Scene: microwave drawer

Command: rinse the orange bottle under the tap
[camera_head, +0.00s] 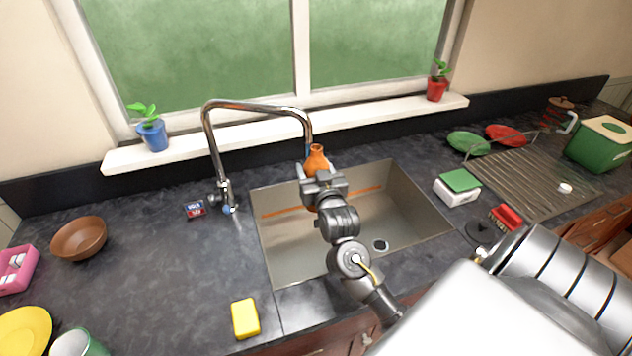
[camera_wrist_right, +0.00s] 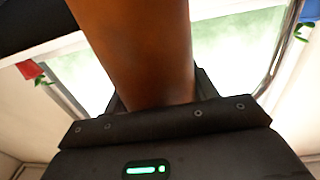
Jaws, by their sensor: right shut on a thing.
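The orange bottle (camera_head: 316,160) is upright above the sink, with its neck close under the end of the tap's spout. My right gripper (camera_head: 318,178) is shut on the bottle, and the lower part of the bottle is mostly hidden behind the gripper. In the right wrist view the bottle (camera_wrist_right: 140,50) fills the middle, between the fingers. The chrome tap (camera_head: 214,150) rises at the left of the sink and arches over it. No water stream is clearly visible. The grey sink (camera_head: 275,235) is below the gripper. My left gripper is not in view.
A yellow sponge (camera_head: 245,318) lies on the front counter. A brown bowl (camera_head: 79,238) stands at left. A white and green box (camera_head: 457,188) and a drying rack (camera_head: 535,180) are right of the sink. The window sill (camera_head: 270,136) is behind.

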